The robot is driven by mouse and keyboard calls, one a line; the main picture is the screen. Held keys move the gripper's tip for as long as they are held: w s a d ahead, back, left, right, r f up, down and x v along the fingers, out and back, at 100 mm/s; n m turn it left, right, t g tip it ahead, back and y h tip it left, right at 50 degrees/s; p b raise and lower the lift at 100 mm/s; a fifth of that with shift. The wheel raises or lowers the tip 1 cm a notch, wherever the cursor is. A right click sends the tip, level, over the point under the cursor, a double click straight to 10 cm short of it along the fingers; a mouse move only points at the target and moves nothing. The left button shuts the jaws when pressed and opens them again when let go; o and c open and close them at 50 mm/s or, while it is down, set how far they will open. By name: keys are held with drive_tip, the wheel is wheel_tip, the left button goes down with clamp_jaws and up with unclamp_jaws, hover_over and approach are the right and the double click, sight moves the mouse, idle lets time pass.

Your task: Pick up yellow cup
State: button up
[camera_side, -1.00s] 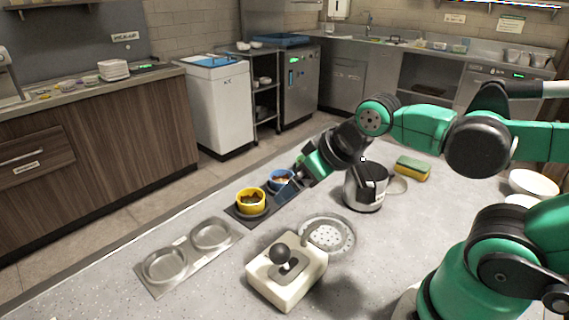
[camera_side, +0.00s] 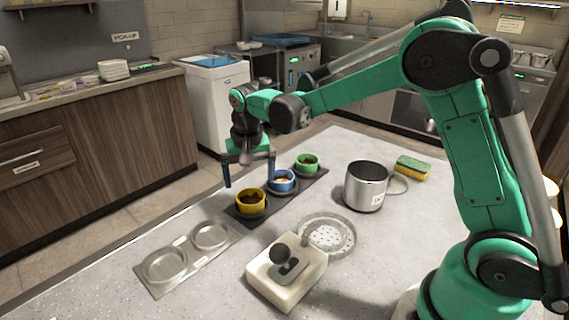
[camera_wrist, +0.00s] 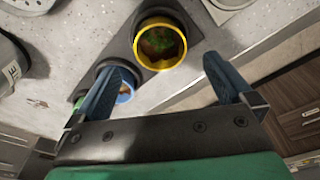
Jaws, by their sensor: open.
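The yellow cup (camera_side: 251,201) stands in the near end of a dark tray (camera_side: 287,203) on the counter and holds brown and green contents. A blue cup (camera_side: 282,181) and a green cup (camera_side: 306,163) stand behind it in the same tray. My gripper (camera_side: 249,170) is open and empty above the yellow and blue cups, fingers pointing down. In the wrist view the yellow cup (camera_wrist: 160,43) lies ahead of the spread fingers (camera_wrist: 168,72). The blue cup (camera_wrist: 125,93) is partly hidden behind the left finger there.
A metal plate with two round wells (camera_side: 188,256) lies at the near left.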

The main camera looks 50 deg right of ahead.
sight(251, 194)
drive_tip(key=f, duration=0.5)
drive_tip(key=shift+w+d+f, duration=0.2)
drive_tip(key=shift+w+f, duration=0.1)
drive_tip(key=shift+c, duration=0.2)
drive_tip(key=c, duration=1.1)
